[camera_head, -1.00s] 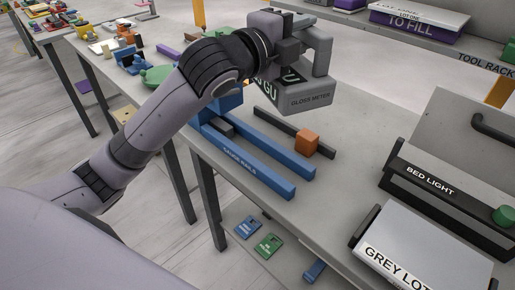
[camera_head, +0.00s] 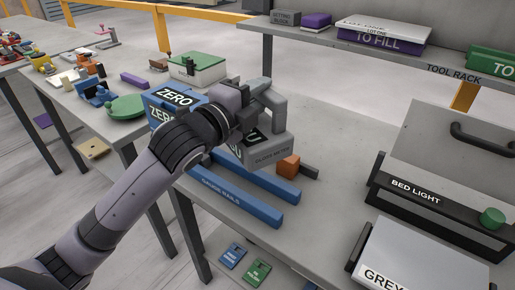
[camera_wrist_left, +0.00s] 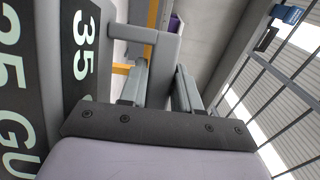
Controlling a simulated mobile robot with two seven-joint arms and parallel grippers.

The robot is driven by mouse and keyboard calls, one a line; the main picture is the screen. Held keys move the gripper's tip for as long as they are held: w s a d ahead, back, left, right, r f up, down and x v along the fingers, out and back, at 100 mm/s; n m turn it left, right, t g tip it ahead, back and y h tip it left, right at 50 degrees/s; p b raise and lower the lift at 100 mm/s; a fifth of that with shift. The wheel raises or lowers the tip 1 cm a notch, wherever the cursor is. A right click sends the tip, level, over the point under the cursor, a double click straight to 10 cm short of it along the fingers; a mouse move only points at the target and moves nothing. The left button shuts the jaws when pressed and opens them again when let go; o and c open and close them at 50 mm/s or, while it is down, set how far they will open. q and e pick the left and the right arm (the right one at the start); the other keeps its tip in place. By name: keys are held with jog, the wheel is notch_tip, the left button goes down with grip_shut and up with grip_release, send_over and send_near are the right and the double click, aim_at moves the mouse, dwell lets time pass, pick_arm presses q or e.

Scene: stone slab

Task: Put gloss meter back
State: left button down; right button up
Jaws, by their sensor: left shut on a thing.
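The gloss meter (camera_head: 272,153) is a grey box with a handle and a dark display, over the far part of the blue gauge rails (camera_head: 245,201). My left gripper (camera_head: 258,97) is shut on its handle. In the left wrist view the fingers (camera_wrist_left: 163,88) close on the grey handle, and the meter's dark display (camera_wrist_left: 82,60) with pale digits fills the left side. The meter's underside is hidden, so I cannot tell whether it touches the rails. An orange block (camera_head: 288,166) is close by the meter, at the rails' right side. My right gripper is not in view.
A blue block marked ZERO (camera_head: 172,96) is behind my arm. The bed light (camera_head: 425,195) and a grey lot box (camera_head: 415,255) stand to the right. Bare slab lies between rails and bed light.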

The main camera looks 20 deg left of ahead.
pick_arm(q)
notch_tip(320, 180, down, 12)
jog(key=b, duration=0.1)
jog(key=shift+r, duration=0.2)
jog(key=shift+f, duration=0.15)
jog(key=c, duration=0.8)
grip_release()
jog(key=shift+f, duration=0.1)
jog(key=shift+r, duration=0.35)
jog(key=b+v, duration=0.1)
jog(key=v, duration=1.1)
jog(key=shift+f, duration=0.15)
